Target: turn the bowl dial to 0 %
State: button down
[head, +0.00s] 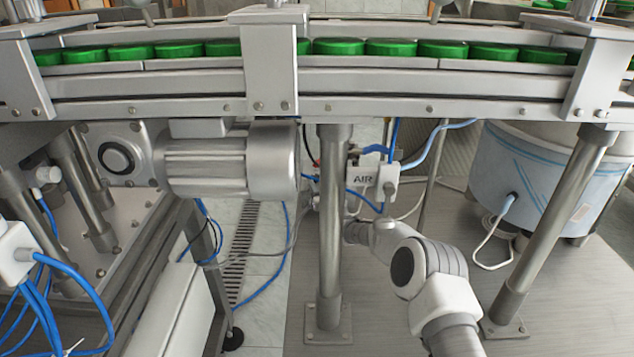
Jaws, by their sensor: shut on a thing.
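I cannot make out the bowl dial; its face and setting do not show. The light blue bowl feeder (540,175) stands at the right behind a slanted post. My arm rises from the lower right, and its end, my gripper (353,231), reaches behind the middle metal post, below the AIR unit (363,178). My gripper is mostly hidden by the post. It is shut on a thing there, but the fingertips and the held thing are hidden.
A conveyor (440,83) carrying several green caps (391,47) crosses above. The middle post (330,240) and the right slanted post (540,235) stand close on either side of my arm. A motor (230,160) hangs at the left. Blue hoses (435,145) run around the AIR unit.

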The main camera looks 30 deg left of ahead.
jog(key=shift+w+n+g+y+b, duration=0.15)
jog(key=shift+n+g+y+b, duration=0.85)
jog(key=shift+b, duration=1)
jog(key=shift+w+r+n+g+y+b, duration=0.1)
jog(key=shift+r+n+g+y+b, duration=0.1)
jog(key=shift+n+g+y+b, duration=0.45)
jog(key=shift+w+r+n+g+y+b, duration=0.15)
jog(key=shift+n+g+y+b, duration=0.15)
jog(key=shift+g+b, duration=0.5)
jog(key=shift+d+f+n+g+b, duration=0.1)
jog(key=shift+n+g+b, duration=0.25)
jog(key=shift+g, duration=0.2)
jog(key=c, duration=0.6)
grip_release()
jog(key=shift+d+f, duration=0.1)
jog(key=shift+f, duration=0.05)
jog(key=shift+d+f, duration=0.1)
jog(key=shift+d, duration=0.05)
